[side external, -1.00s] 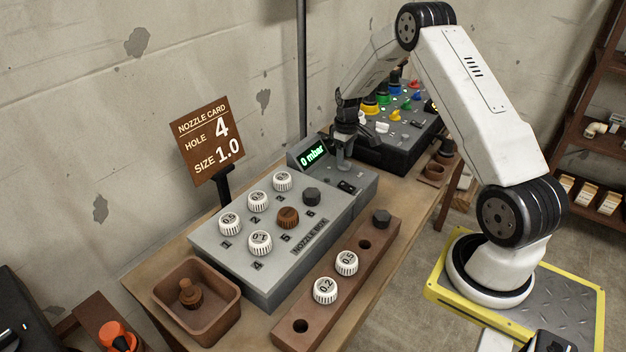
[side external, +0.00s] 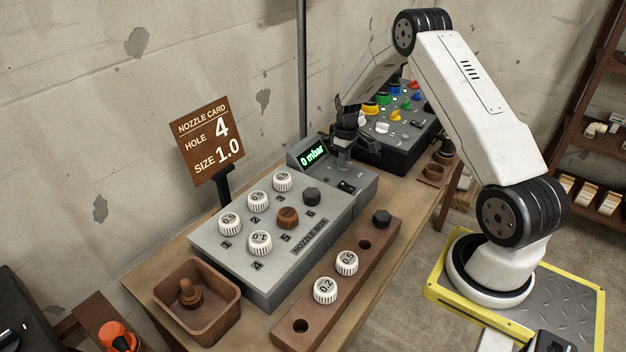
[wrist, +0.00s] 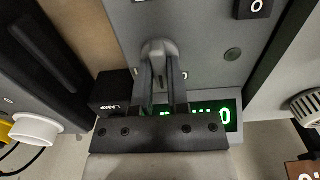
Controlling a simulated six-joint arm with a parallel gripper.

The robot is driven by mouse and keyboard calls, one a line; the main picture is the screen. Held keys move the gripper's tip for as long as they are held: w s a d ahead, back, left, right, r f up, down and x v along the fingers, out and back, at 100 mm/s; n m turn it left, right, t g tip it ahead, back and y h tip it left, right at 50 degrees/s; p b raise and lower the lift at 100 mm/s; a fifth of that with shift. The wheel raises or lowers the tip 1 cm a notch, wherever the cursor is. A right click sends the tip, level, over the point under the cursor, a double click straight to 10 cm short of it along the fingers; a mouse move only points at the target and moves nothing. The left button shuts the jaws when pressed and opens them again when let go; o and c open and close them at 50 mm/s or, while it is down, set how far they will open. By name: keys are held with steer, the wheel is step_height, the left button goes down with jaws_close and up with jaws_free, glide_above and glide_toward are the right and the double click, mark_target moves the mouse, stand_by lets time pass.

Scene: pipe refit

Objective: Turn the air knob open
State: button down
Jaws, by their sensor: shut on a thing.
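The air knob (wrist: 158,50) is a grey, elongated knob on the grey panel at the back end of the nozzle box (side external: 225,250). My gripper (wrist: 162,80) is shut on it, with one dark finger on each side in the wrist view. In the side view my gripper (side external: 343,158) points down at the panel, and the knob is mostly hidden there. The green display (side external: 312,154) behind it reads 0 mbar. In the wrist view the fingers cover part of the display (wrist: 228,115).
White caps, a brown cap (side external: 288,217) and a dark plug (side external: 312,196) sit on the box. A brown rack (side external: 300,327) stands in front, a brown bin (side external: 215,325) at left. A nozzle card (side external: 207,140) reads hole 4, size 1.0. A dark panel (side external: 385,150) stands behind.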

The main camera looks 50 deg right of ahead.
steer(key=shift+m, duration=0.5)
steer(key=m, duration=0.3)
steer(key=shift+m, duration=0.4)
steer(key=m, duration=1.3)
steer(key=c, duration=0.6)
jaws_free()
steer(key=shift+r, duration=0.1)
